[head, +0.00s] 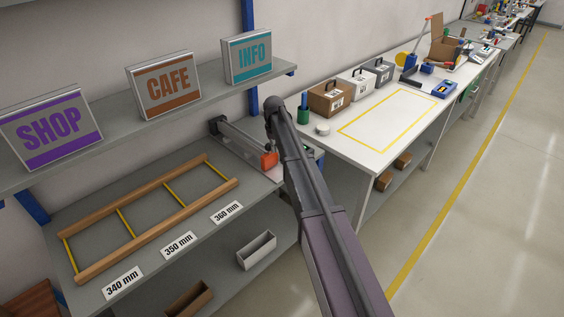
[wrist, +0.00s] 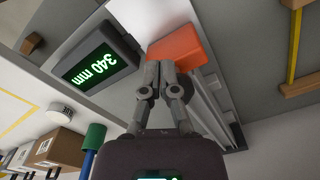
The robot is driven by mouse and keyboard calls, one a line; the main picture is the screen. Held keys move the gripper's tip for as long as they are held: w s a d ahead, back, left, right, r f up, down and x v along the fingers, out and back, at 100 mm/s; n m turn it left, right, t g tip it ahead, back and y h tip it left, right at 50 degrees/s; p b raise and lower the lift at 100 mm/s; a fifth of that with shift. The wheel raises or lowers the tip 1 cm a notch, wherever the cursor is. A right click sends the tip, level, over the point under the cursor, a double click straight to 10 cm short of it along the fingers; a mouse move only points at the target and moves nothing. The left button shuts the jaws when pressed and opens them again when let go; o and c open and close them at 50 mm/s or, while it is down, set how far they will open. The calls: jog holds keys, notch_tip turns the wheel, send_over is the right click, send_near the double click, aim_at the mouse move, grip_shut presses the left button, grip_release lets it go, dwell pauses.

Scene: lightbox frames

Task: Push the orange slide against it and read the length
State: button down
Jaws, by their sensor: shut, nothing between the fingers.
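The orange slide (head: 269,161) sits at the near right end of a grey measuring rail (head: 262,174); it also shows in the wrist view (wrist: 180,47). A long grey piece (head: 245,139) lies along the rail; whether the slide touches it I cannot tell. My gripper (wrist: 161,66) is shut and empty, its fingertips at the slide's edge, seemingly touching it. The dark display (wrist: 95,63) beside the slide reads 340 mm in green. In the head view my arm hides the gripper and most of the display.
A wooden rack (head: 150,208) with yellow dividers lies left of the rail, behind labels 340 mm (head: 122,284), 350 mm (head: 179,245) and 360 mm (head: 227,212). SHOP, CAFE and INFO signs (head: 163,86) stand on the upper shelf.

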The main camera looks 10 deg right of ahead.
jog(key=shift+s+d, duration=0.15)
jog(key=shift+s, duration=0.15)
jog(key=shift+r, duration=0.1)
notch_tip(320, 180, up, 7)
jog(key=p, duration=0.7)
dwell(0.4)
jog(key=shift+s, duration=0.1)
jog(key=s+d+f+b, duration=0.1)
jog(key=s+d, duration=0.1)
jog(key=s, duration=1.5)
jog(key=s+d+f+m+b, duration=0.1)
jog(key=s+d, duration=0.1)
jog(key=s, duration=1.6)
jog(key=shift+s+d+f, duration=0.25)
jog(key=shift+s+d, duration=0.05)
jog(key=shift+d, duration=0.05)
jog(key=shift+d, duration=0.1)
